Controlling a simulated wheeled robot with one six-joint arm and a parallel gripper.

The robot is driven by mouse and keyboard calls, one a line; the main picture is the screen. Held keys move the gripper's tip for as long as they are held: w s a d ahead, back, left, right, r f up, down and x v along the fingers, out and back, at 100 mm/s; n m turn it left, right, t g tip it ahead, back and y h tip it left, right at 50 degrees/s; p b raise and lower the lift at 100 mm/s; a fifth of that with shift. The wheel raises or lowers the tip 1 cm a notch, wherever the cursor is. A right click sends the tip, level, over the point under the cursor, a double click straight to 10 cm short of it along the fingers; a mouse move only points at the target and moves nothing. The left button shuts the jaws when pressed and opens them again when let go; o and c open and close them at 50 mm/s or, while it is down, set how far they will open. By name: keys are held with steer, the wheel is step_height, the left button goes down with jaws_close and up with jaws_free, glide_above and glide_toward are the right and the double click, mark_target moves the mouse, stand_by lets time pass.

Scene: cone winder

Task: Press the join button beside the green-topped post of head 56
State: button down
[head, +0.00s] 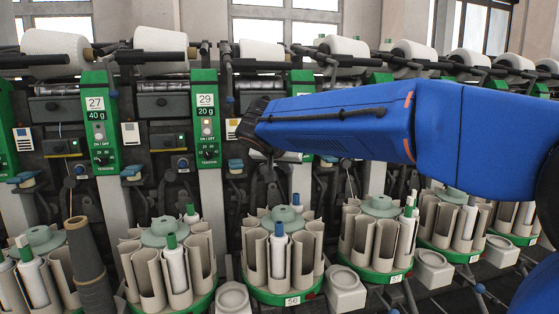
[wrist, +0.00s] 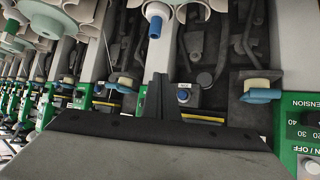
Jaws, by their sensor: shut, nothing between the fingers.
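The number 56 plate (head: 292,300) is on the bobbin magazine below my arm in the head view. Head 56's grey post (head: 301,182) rises behind my arm; its green top (head: 301,83) is partly covered. In the wrist view this post (wrist: 142,58) is behind my fingers, with a sliver of green (wrist: 141,98). A small box with a blue join button (wrist: 183,96) is just right of the fingers. My gripper (wrist: 160,78) is shut and empty. Contact with the button cannot be told.
A blue-topped tube (wrist: 155,25) is near the fingertips in the wrist view. A green tension panel (wrist: 298,125) and a blue-ended lever (wrist: 262,95) are at right. The neighbouring panel 29 (head: 207,125) is left of my arm. Magazines line the front.

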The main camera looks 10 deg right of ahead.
steer(key=w, duration=0.8)
steer(key=shift+w, duration=0.4)
stand_by(2.0)
steer(key=shift+w, duration=0.4)
steer(key=shift+w, duration=0.45)
stand_by(0.7)
steer(key=shift+s, duration=0.1)
stand_by(0.3)
steer(key=shift+s, duration=0.8)
steer(key=shift+s, duration=2.5)
